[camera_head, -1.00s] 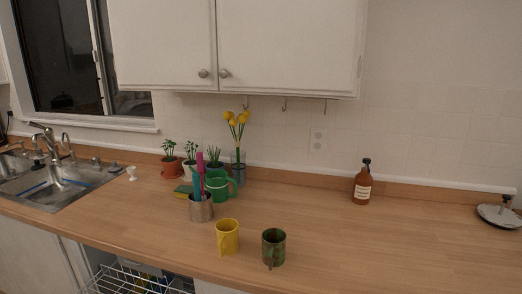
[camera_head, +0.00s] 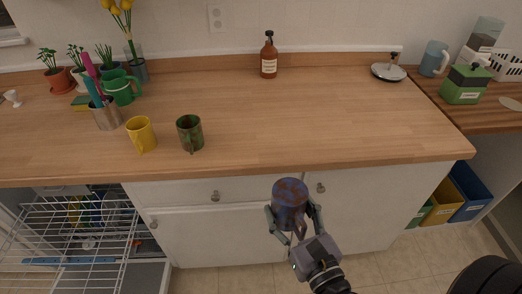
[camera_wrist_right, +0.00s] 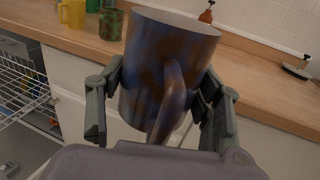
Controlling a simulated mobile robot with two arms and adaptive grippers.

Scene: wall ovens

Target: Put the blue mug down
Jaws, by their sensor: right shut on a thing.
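The blue mug (camera_head: 290,200), mottled with brown, is held upright in my right gripper (camera_head: 292,217), in front of the cabinet doors and short of the counter's front edge. In the right wrist view the mug (camera_wrist_right: 155,68) fills the middle, its handle towards the camera, with the fingers of the right gripper (camera_wrist_right: 160,105) on both sides of it. The wooden counter (camera_head: 290,125) lies beyond the mug. My left gripper does not show.
A yellow mug (camera_head: 141,134) and a dark green mug (camera_head: 190,133) stand near the counter's front edge on the left. A brown bottle (camera_head: 269,57) and a silver lid (camera_head: 388,72) are at the back. The counter's right middle is clear. A pulled-out dish rack (camera_head: 70,235) is lower left.

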